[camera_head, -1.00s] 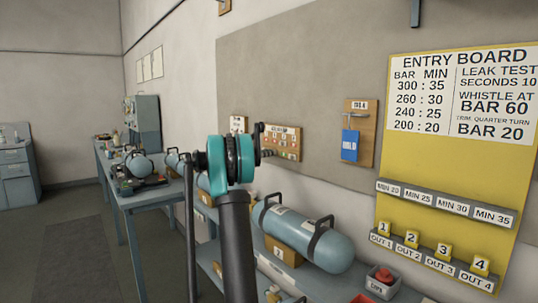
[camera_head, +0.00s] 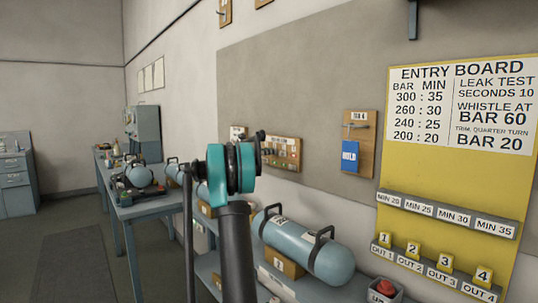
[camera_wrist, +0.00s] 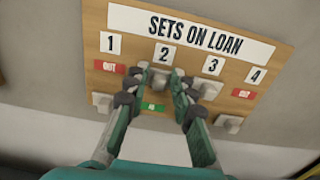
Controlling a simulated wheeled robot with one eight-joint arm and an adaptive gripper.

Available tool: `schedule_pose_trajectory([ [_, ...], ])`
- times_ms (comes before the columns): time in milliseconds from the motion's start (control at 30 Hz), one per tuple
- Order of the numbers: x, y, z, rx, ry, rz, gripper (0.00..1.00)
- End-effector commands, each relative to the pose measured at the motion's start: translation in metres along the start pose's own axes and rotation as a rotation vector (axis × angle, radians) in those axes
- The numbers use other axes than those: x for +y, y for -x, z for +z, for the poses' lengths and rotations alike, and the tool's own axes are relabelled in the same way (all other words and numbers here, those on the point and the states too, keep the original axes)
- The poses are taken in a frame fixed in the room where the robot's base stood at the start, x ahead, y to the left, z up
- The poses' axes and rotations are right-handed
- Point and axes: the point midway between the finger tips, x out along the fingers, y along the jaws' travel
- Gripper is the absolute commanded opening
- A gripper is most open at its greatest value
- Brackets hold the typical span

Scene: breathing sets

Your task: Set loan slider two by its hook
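The SETS ON LOAN board (camera_wrist: 190,48) fills the wrist view, with numbers 1 to 4; it also shows on the wall in the head view (camera_head: 284,140). Slider two's grey hook (camera_wrist: 160,78) sits high under number 2, with a green label (camera_wrist: 153,107) below it. My gripper (camera_wrist: 159,76) is open, its fingertips on either side of this hook; I cannot tell whether they touch it. Sliders one (camera_wrist: 103,102) and four (camera_wrist: 229,124) sit low, under red OUT labels. Slider three (camera_wrist: 208,89) sits high, its lower part hidden by my right finger.
A blue HOLD tag (camera_head: 350,156) hangs on a wooden board right of the loan board. The yellow entry board (camera_head: 455,168) is farther right. Blue cylinders (camera_head: 330,260) lie on the bench below. A red button (camera_head: 385,287) is at front right.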

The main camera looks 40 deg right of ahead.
Motion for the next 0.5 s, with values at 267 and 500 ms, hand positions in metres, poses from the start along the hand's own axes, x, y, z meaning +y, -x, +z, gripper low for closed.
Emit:
schedule_pose_trajectory([
  [267,0.0,0.0,-0.002,0.002,-0.001,-0.001,0.34],
  [500,0.001,0.016,-0.001,0.003,-0.001,0.002,0.34],
])
